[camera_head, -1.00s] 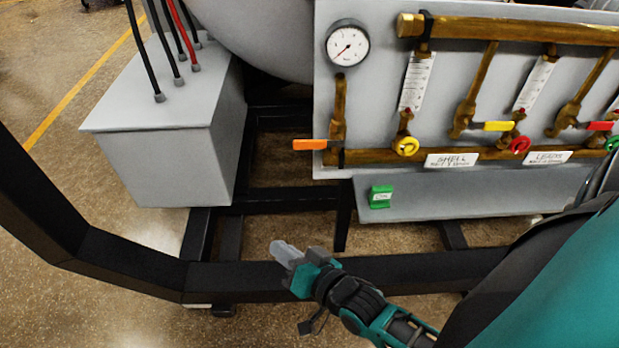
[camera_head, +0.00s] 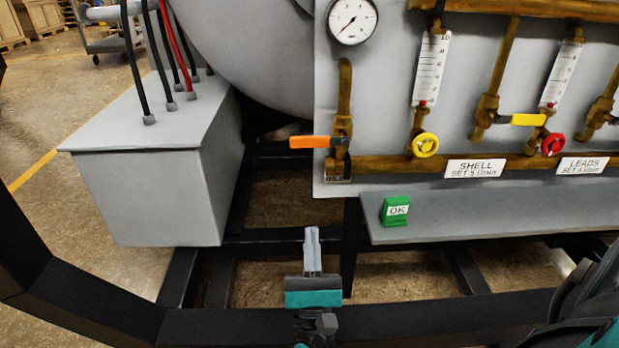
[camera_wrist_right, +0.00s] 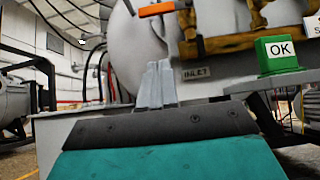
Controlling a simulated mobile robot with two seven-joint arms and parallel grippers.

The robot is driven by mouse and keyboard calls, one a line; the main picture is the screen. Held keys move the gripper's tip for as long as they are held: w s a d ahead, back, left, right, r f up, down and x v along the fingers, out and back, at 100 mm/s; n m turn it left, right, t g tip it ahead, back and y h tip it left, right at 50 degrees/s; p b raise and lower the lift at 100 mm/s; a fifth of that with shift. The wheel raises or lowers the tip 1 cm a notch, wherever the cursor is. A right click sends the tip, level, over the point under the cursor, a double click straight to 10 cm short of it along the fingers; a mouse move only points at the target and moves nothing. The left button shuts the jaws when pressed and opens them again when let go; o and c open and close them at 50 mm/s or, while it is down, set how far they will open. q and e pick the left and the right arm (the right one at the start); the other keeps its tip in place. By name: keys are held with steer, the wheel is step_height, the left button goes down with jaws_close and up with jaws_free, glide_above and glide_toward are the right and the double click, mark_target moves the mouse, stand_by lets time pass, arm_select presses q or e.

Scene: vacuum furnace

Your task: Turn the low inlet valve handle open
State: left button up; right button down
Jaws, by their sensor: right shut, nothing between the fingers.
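The inlet valve handle is an orange lever (camera_head: 309,141) low on the left end of the panel. It points left, level, across its upright brass pipe (camera_head: 343,120). It also shows at the top of the right wrist view (camera_wrist_right: 156,9), above a plate reading INLET (camera_wrist_right: 196,73). My right gripper (camera_head: 312,235) is shut and empty, fingers pointing up, below the lever and apart from it. Its fingers also show in the right wrist view (camera_wrist_right: 157,84). My left gripper is not in view.
A green OK block (camera_head: 396,211) sits on the grey ledge right of my gripper. Yellow (camera_head: 425,145) and red (camera_head: 552,144) knobs and a yellow lever (camera_head: 527,120) line the panel. A grey box (camera_head: 150,190) with cables stands left. A dark frame bar (camera_head: 420,312) crosses in front.

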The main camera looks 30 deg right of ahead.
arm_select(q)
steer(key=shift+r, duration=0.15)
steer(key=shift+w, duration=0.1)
arm_select(e)
steer(key=shift+r, duration=0.1)
steer(key=p, duration=0.2)
glide_toward(321, 142)
steer(key=shift+w+d+r, duration=0.6)
steer(key=shift+w+r, duration=0.8)
steer(key=shift+w, duration=1.4)
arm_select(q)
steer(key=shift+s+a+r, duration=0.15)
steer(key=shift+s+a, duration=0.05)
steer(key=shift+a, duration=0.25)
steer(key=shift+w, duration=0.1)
